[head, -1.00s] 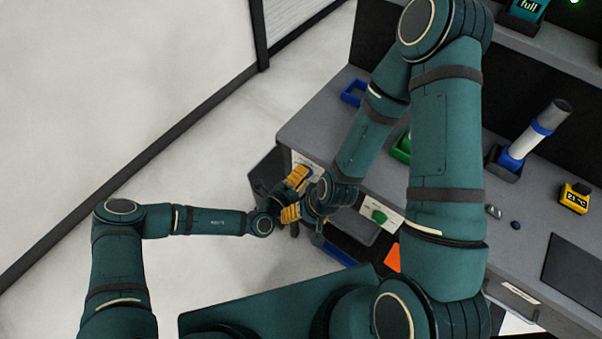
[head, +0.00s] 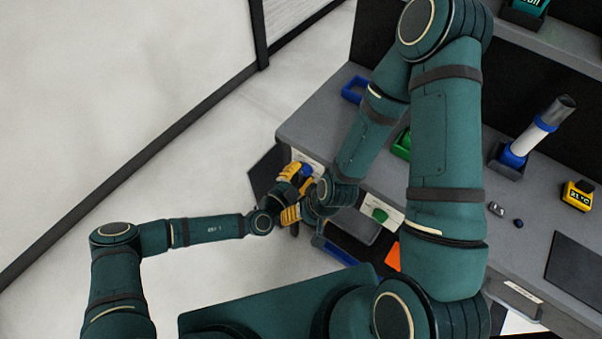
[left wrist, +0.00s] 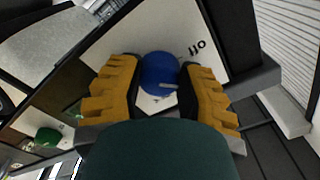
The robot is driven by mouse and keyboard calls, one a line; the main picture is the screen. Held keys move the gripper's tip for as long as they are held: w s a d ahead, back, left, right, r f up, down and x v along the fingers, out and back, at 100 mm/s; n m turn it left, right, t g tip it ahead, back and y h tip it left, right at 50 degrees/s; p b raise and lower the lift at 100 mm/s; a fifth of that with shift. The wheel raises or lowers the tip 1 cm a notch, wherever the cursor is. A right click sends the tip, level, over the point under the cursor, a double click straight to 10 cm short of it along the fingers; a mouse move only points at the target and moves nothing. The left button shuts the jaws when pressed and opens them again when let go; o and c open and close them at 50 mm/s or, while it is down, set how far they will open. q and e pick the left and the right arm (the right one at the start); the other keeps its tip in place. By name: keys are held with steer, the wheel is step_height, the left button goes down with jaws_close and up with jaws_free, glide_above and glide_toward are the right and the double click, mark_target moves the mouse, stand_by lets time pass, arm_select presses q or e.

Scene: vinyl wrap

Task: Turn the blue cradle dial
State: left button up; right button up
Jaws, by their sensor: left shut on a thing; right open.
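The blue cradle dial (left wrist: 160,74) sits on a white panel with black lettering, which seems to read "off", in the left wrist view. A pale pointer mark shows on the dial's lower right part. The dial (head: 306,170) also shows in the head view, at the bench's front left corner. My left gripper (head: 296,176) has its yellow fingers on both sides of the dial and is shut on it; these fingers also show in the left wrist view (left wrist: 162,88). My right gripper (head: 290,214) is open just below the left one, partly hidden by its own wrist.
A green dial (head: 380,215) is on the bench front to the right. On the bench are a blue cradle (head: 506,160) with a white tube (head: 530,139), a yellow temperature display (head: 577,196), and green (head: 401,146) and blue (head: 354,90) holders. The floor at left is clear.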

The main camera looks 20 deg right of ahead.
arm_select(q)
steer(key=n+b, duration=0.1)
steer(key=n, duration=0.4)
steer(key=shift+d+n+b, duration=0.1)
steer(key=shift+n+b, duration=0.35)
steer(key=shift+n, duration=1.25)
steer(key=o, duration=1.2)
steer(key=shift+o, duration=0.2)
steer(key=shift+s, duration=0.1)
steer(key=v, duration=1.2)
